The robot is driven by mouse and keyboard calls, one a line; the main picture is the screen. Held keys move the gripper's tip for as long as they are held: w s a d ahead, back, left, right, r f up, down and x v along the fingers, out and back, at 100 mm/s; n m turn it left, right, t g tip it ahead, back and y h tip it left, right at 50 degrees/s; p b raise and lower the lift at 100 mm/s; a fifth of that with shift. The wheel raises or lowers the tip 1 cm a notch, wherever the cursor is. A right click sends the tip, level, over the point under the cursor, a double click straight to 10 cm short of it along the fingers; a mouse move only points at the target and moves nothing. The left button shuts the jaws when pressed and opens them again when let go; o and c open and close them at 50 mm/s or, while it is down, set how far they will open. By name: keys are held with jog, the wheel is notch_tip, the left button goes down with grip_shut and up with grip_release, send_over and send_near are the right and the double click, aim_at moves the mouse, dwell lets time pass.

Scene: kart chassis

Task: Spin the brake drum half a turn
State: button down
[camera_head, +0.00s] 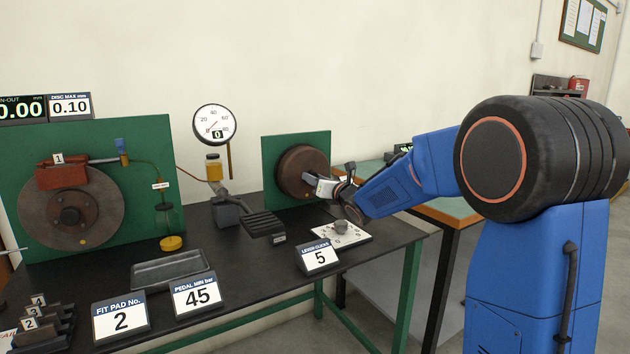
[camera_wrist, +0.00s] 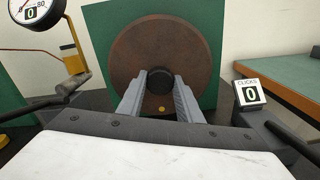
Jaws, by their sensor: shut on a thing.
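The brake drum (camera_head: 297,168) is a round, rusty brown drum on a green upright panel (camera_head: 323,148) at the back right of the bench. The drum (camera_wrist: 130,55) fills the upper middle of the wrist view, with a dark round hub (camera_wrist: 160,82) at its centre and a small yellow dot (camera_wrist: 162,109) low on its face, just below the hub. My gripper (camera_head: 312,185) reaches the drum's front from the right. In the wrist view my gripper (camera_wrist: 160,88) has its two grey fingers on either side of the hub, shut on it.
A pedal (camera_head: 262,225) and a pressure gauge (camera_head: 214,124) stand left of the drum. A "LEVER CLICKS 5" sign (camera_head: 318,256) and a white plate with a knob (camera_head: 341,234) lie in front. A brake disc (camera_head: 95,222) is on the left panel. A clicks display (camera_wrist: 250,94) reads 0.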

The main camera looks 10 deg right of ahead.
jog(key=shift+f+m, duration=0.15)
jog(key=shift+m, duration=14.45)
jog(key=c, duration=1.3)
grip_release()
jog(key=shift+o, duration=0.2)
jog(key=v, duration=1.7)
jog(key=shift+s+d, duration=0.1)
jog(key=shift+s, duration=0.1)
